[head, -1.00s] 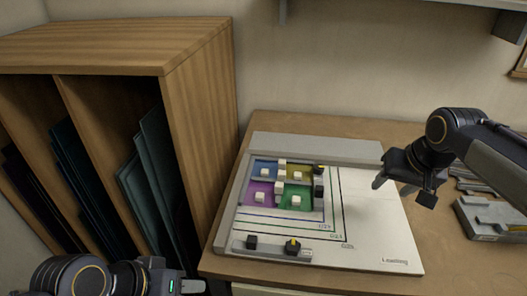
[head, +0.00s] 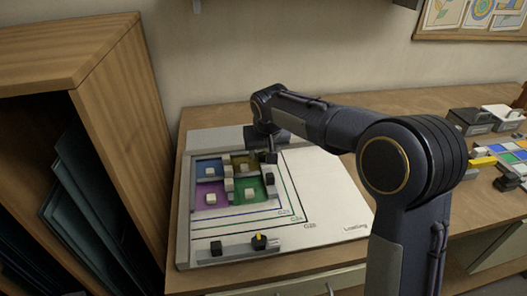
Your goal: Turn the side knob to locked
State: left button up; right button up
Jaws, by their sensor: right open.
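The loading board (head: 325,200) is a white panel on the table with blue, yellow, purple and green panes, each with a pale block. On its front rail sit a black block (head: 216,248) and a black knob with a yellow mark (head: 259,241). On the right side rail a black block (head: 271,190) shows beside the green pane. My right gripper (head: 268,157) is over the rear end of that side rail, beside the yellow pane, its jaws apart and pointing down. It covers the side knob, so the knob's setting and any contact are hidden. My left gripper is out of view.
A wooden shelf (head: 75,50) with upright dark sheets stands close on the left. My right arm crosses the right half of the view. Coloured tiles (head: 512,158) and grey-black fixtures (head: 470,120) lie at the right. The board's right part is clear.

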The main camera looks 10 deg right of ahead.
jog(key=shift+f, duration=0.15)
jog(key=c, duration=1)
jog(key=shift+o, duration=0.2)
jog(key=m+h, duration=0.1)
jog(key=m, duration=0.1)
jog(key=m+p, duration=0.1)
jog(key=m, duration=0.1)
jog(key=shift+a+m+h, duration=0.15)
jog(key=shift+m+h, duration=0.15)
jog(key=shift+h, duration=0.1)
jog(key=m+p, duration=0.1)
jog(key=m, duration=0.1)
jog(key=m+g+h+p, duration=0.1)
jog(key=m, duration=0.1)
jog(key=shift+w+a+m+h, duration=0.1)
jog(key=shift+m+h, duration=0.2)
jog(key=m+g+p, duration=0.1)
jog(key=m, duration=0.1)
jog(key=m+p, duration=0.1)
jog(key=m, duration=0.1)
jog(key=shift+w+r+m+g+h+p, duration=0.1)
jog(key=shift+r+m+g+h+p, duration=0.1)
jog(key=shift+m+g+h+p, duration=0.15)
jog(key=shift+w+a+f+m+g+p, duration=0.1)
jog(key=shift+m+g+p, duration=0.75)
jog(key=shift+m+p, duration=0.9)
jog(key=shift+m+b, duration=0.3)
jog(key=shift+m, duration=0.1)
